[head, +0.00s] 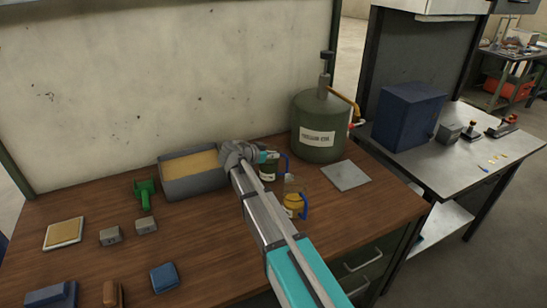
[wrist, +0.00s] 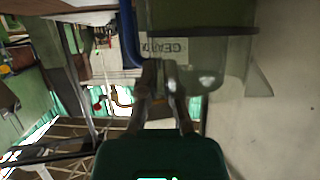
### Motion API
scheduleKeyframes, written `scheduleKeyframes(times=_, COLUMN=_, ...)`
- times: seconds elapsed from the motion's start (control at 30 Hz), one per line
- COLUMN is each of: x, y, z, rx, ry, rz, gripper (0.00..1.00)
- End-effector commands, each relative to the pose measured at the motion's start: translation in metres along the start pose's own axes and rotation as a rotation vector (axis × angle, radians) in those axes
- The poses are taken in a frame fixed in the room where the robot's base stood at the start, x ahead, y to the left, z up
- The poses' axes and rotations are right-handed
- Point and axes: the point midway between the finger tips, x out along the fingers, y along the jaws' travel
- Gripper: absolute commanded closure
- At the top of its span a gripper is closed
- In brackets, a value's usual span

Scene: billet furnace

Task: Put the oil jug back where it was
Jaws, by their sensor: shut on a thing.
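My gripper (head: 262,157) is shut on the jug. In the wrist view my fingers (wrist: 162,72) meet the jug at its label. I cannot tell whether the jug's base touches the bench.
A yellow jug (head: 294,205) with a blue handle stands close in front. A green quench-oil tank (head: 318,130) is behind right, beside a grey square plate (head: 346,176). The grey tub (head: 195,190), green scoop (head: 145,194) and small blocks lie left. The bench's right front is clear.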

Motion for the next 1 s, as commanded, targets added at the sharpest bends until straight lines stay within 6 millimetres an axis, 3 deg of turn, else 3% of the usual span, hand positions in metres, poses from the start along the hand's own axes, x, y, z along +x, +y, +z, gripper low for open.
scheduleKeyframes(times=0.3, x=0.0012, y=0.0, z=0.0028, rx=0.0, ry=0.001, rz=0.0, gripper=1.0)
scheduleKeyframes(times=0.5, x=0.0007, y=0.0, z=0.0019, rx=0.0, ry=0.0, rz=0.0, gripper=0.59)
scheduleKeyframes(times=0.53, x=0.0007, y=-0.0001, z=0.0019, rx=0.0, ry=0.0, rz=0.0, gripper=0.57)
scheduleKeyframes(times=1.0, x=-0.0003, y=-0.0002, z=-0.0001, rx=0.0, ry=0.0, rz=0.0, gripper=0.57)
